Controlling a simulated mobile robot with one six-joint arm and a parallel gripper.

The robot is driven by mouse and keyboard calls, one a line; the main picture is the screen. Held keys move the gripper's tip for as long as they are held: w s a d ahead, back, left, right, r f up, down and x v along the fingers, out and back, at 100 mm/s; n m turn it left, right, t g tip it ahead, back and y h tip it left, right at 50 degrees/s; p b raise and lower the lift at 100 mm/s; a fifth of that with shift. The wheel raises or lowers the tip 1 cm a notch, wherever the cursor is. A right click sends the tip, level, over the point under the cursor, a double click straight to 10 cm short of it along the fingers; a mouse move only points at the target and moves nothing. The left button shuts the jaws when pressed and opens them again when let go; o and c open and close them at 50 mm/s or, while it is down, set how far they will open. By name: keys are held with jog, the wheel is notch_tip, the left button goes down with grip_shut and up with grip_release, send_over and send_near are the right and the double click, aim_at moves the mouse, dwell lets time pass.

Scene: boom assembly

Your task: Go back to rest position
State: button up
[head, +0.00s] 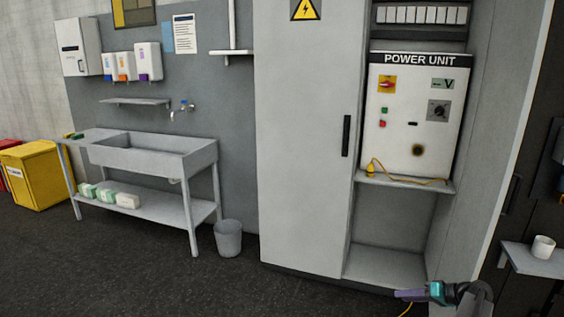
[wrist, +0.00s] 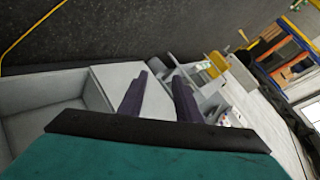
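My gripper (head: 402,294) shows at the bottom right of the head view, low in front of the open grey cabinet. Its purple fingers point left, and its fingertip gap is hard to see from there. In the wrist view my gripper (wrist: 160,80) has its two purple fingers apart with nothing between them. The cabinet's white door or side panel shows beyond the gap.
The cabinet holds a power unit (head: 412,105) above a shelf (head: 400,182) with a yellow plug and cable (head: 372,170). A mug (head: 543,247) stands on a small shelf at right. A sink bench (head: 150,155) and bin (head: 228,238) stand left. The floor (head: 130,275) is clear.

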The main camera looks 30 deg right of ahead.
jog(key=w+a+f+n+g+y, duration=0.1)
jog(key=w+a+f+g, duration=0.15)
jog(key=a+f, duration=0.65)
jog(key=w+a+f+g+y, duration=0.1)
jog(key=w+a+f+g, duration=0.2)
jog(key=a, duration=1.2)
jog(key=w+a+f+n+g+y, duration=0.1)
jog(key=a+f+g, duration=0.2)
jog(key=a+f, duration=0.65)
jog(key=s+a+f+g+h, duration=0.1)
jog(key=s+a+f+g, duration=0.15)
jog(key=a, duration=0.35)
jog(key=s+a+f+n+g, duration=0.1)
jog(key=s+a, duration=0.2)
jog(key=a, duration=0.4)
jog(key=s+a+f+g+h, duration=0.1)
jog(key=s+a+f, duration=0.15)
jog(key=a, duration=0.35)
jog(key=s+a+f+n+g+h, duration=0.1)
jog(key=s+a+h, duration=0.1)
jog(key=s+a, duration=0.2)
jog(key=s+a+f+n+g+h, duration=0.1)
jog(key=s+a+n+g+h, duration=0.1)
jog(key=s, duration=0.8)
jog(key=a+h, duration=0.1)
jog(key=a, duration=0.1)
jog(key=shift+s+a, duration=0.2)
jog(key=shift+a, duration=0.15)
